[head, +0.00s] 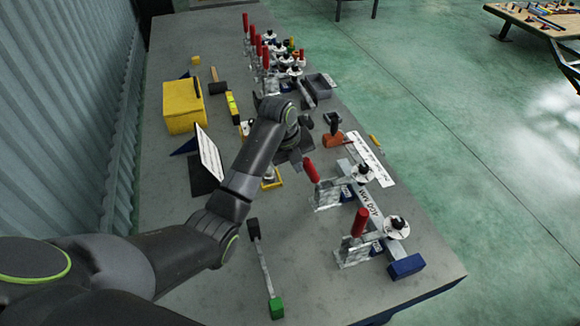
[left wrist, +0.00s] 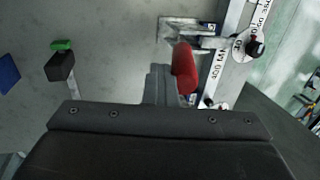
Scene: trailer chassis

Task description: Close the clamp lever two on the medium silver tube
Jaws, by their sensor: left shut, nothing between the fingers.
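The medium silver tube (head: 376,217), marked 400 MM, lies along the right side of the table; it also shows in the left wrist view (left wrist: 222,72). Two clamps stand along it. The near clamp has an upright red lever (head: 359,222); the far clamp has a red lever (head: 311,171) tilted up and away from the tube. My left gripper (head: 300,157) is shut and empty, close beside the far lever. In the left wrist view a red handle (left wrist: 184,70) stands right beside my grey finger (left wrist: 160,85); contact is unclear. My right gripper is out of view.
Blue blocks (head: 406,267) support the tube near the table's right edge. A rod tool with a green end (head: 276,308) lies at the front. A yellow box (head: 184,106) and a row of red-handled clamps (head: 257,47) stand further back.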

